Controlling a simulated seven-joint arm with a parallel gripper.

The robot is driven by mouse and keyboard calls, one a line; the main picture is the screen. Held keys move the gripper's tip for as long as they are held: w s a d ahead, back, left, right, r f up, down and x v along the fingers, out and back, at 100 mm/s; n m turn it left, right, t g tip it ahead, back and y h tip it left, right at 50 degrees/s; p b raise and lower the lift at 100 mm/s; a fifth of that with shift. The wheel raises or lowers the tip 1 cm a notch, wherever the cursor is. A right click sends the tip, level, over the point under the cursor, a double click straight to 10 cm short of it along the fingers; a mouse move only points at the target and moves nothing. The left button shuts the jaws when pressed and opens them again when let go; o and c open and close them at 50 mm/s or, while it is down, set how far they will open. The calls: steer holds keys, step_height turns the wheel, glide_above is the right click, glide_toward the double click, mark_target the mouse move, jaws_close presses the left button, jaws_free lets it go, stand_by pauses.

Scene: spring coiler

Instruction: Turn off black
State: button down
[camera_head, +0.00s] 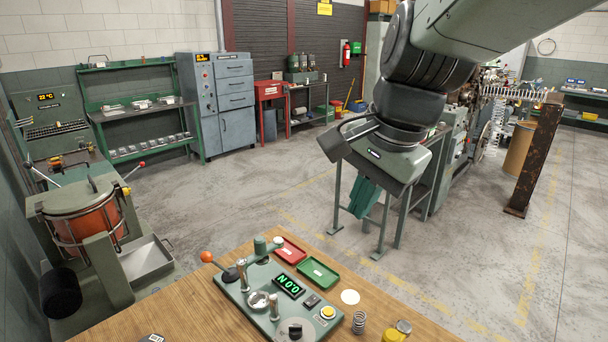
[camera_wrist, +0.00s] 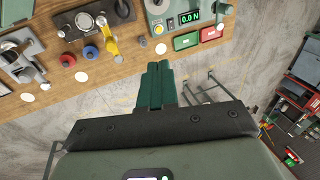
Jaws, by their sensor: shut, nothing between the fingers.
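The black part lies farther from the table edge than the blue and red ones. In the head view, another black knob (camera_head: 295,329) sits on the grey-green tester with the green display. My gripper (camera_head: 363,205), with green fingers, is shut and empty, above the floor beyond the table. Its fingertips show in the wrist view (camera_wrist: 158,66), apart from the panel.
The tester (camera_head: 260,292) has an orange-tipped lever (camera_head: 207,257). Red (camera_head: 290,250) and green (camera_head: 318,272) trays lie beside it. A spring (camera_head: 359,322) and a yellow-topped item (camera_head: 398,330) stand on the wooden table (camera_head: 190,315).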

steer(key=w+a+f+m+g, duration=0.2)
steer(key=w+a+f+m, duration=0.1)
steer(key=w+f+m, duration=0.7)
steer(key=m+g+h, duration=0.1)
steer(key=m+g, duration=0.1)
steer(key=m, duration=0.6)
glide_above(310, 304)
steer(key=w+d, duration=0.2)
step_height(310, 304, down, 16)
steer(key=shift+s+a+r, duration=0.15)
steer(key=shift+a+r, duration=0.05)
steer(key=shift+a, duration=0.05)
steer(key=f, duration=0.4)
steer(key=s+f, duration=0.1)
steer(key=f, duration=0.4)
steer(key=a+f, duration=0.1)
steer(key=f, duration=0.4)
steer(key=shift+s+a, duration=0.1)
steer(key=shift+s, duration=0.05)
steer(key=shift+s+a+f, duration=0.1)
steer(key=shift+a+f, duration=0.05)
steer(key=shift+f, duration=0.15)
